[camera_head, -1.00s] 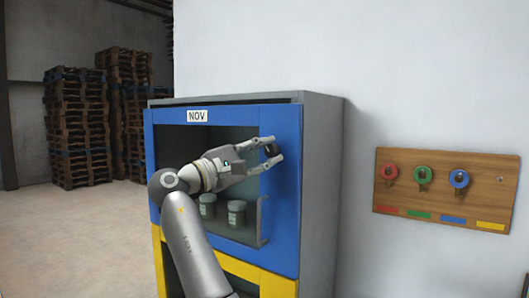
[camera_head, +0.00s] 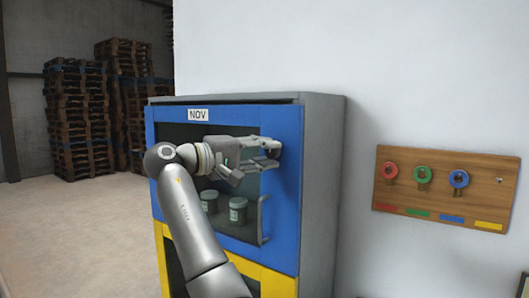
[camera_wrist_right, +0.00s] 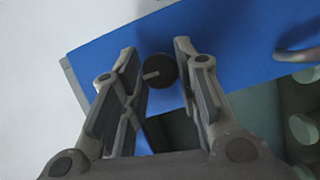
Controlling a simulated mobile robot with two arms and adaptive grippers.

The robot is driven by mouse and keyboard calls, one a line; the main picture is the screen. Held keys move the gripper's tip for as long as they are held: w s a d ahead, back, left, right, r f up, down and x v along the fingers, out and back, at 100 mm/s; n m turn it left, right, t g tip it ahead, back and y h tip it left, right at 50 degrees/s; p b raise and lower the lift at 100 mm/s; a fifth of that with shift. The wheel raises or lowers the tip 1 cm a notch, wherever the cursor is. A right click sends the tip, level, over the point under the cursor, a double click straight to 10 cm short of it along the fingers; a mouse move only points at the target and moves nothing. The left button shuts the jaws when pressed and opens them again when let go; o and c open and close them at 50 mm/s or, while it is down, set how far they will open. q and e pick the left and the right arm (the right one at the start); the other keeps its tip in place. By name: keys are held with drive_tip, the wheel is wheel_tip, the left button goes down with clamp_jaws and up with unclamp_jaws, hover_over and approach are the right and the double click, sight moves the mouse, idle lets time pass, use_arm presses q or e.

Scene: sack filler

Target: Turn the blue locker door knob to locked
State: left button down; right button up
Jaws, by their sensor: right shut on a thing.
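The blue locker door (camera_head: 284,210) is the upper door of a grey cabinet, with a window, a "NOV" label and a grey handle (camera_head: 262,222). It looks shut. The dark round door knob (camera_wrist_right: 160,72) sits between my right gripper's fingers in the wrist view. Its pale pointer mark points to the left there. My right gripper (camera_head: 274,154) is shut on the knob at the door's upper right. In the head view the fingers mostly hide the knob, and I cannot read its lock position. My left gripper is not in view.
A yellow door (camera_head: 255,278) is below the blue one. Jars (camera_head: 238,208) stand behind the blue door's window. A wooden board (camera_head: 440,200) with red, green and blue padlocks hangs on the wall at right. Pallet stacks (camera_head: 78,120) stand far left.

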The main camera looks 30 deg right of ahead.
idle(0.4)
drive_tip(key=o, duration=1)
drive_tip(key=a, duration=1.2)
drive_tip(key=shift+r, duration=0.15)
